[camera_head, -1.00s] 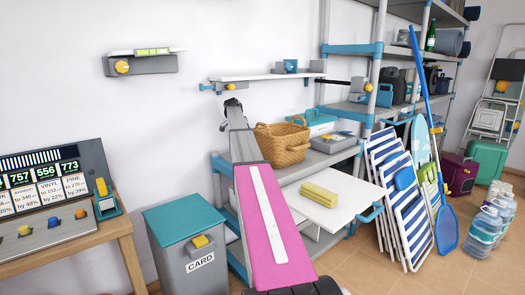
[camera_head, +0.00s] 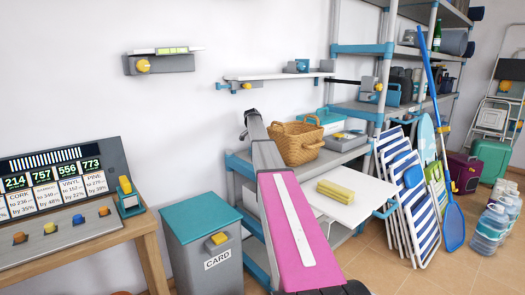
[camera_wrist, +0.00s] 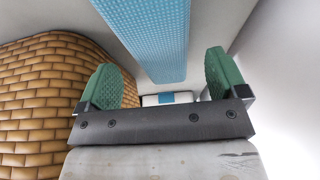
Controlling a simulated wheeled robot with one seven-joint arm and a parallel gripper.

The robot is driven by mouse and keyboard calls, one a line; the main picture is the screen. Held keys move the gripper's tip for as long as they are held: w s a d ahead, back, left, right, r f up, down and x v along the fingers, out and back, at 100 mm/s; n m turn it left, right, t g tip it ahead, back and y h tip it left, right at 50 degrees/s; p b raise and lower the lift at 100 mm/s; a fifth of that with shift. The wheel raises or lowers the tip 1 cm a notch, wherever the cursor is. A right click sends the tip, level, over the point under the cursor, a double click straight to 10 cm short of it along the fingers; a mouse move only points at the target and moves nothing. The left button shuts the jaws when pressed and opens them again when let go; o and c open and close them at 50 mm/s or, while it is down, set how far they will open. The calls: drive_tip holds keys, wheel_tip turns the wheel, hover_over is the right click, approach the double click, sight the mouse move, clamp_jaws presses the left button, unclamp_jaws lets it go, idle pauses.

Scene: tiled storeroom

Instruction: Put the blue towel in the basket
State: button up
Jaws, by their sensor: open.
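A blue strip with a knobbly, woven-looking surface (camera_wrist: 150,38) lies ahead of my fingers in the wrist view. It looks like the blue towel, but only part of it shows. I cannot pick the towel out in the head view. The brown wicker basket (camera_head: 297,145) stands on a grey shelf, just right of my arm's end; its woven wall (camera_wrist: 45,100) fills the left of the wrist view. My gripper (camera_wrist: 163,75) is open, with green pads apart and nothing between them. In the head view my gripper (camera_head: 246,124) is small, dark and partly hidden by my arm.
A folded yellow towel (camera_head: 340,191) lies on a white pull-out board (camera_head: 355,205) below the basket. Small wall shelves (camera_head: 275,77) hang above my arm. A grey bin (camera_head: 205,255) with a teal lid stands to the left. Striped folding chairs (camera_head: 412,200) lean at the right.

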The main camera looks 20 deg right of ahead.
drive_tip(key=x, duration=0.4)
drive_tip(key=shift+w+d+f, duration=0.1)
drive_tip(key=shift+w+f, duration=0.15)
drive_tip(key=c, duration=1.1)
drive_tip(key=shift+r, duration=0.1)
drive_tip(key=shift+r, duration=0.6)
wheel_tip(320, 180, up, 2)
drive_tip(key=shift+r, duration=0.25)
drive_tip(key=s+a+r, duration=0.4)
drive_tip(key=a+r, duration=0.3)
drive_tip(key=a, duration=0.4)
drive_tip(key=s+a+f+n+t+y, duration=0.1)
drive_tip(key=s+a+f+n, duration=0.45)
drive_tip(key=s, duration=0.45)
drive_tip(key=s+a+f+n+t+y, duration=0.15)
drive_tip(key=s+a+f+n, duration=0.35)
drive_tip(key=s, duration=0.6)
drive_tip(key=s+a+f+n+t+y, duration=0.1)
drive_tip(key=s+a+f+n+y, duration=0.15)
drive_tip(key=s+a, duration=0.6)
drive_tip(key=shift+n+g+h, duration=0.35)
drive_tip(key=shift+n+h, duration=0.05)
drive_tip(key=shift+n, duration=0.1)
drive_tip(key=s+r, duration=0.1)
drive_tip(key=s, duration=0.2)
drive_tip(key=s+r, duration=0.1)
drive_tip(key=s, duration=0.2)
drive_tip(key=s+d+r, duration=0.1)
drive_tip(key=s, duration=0.2)
drive_tip(key=shift+s, duration=0.25)
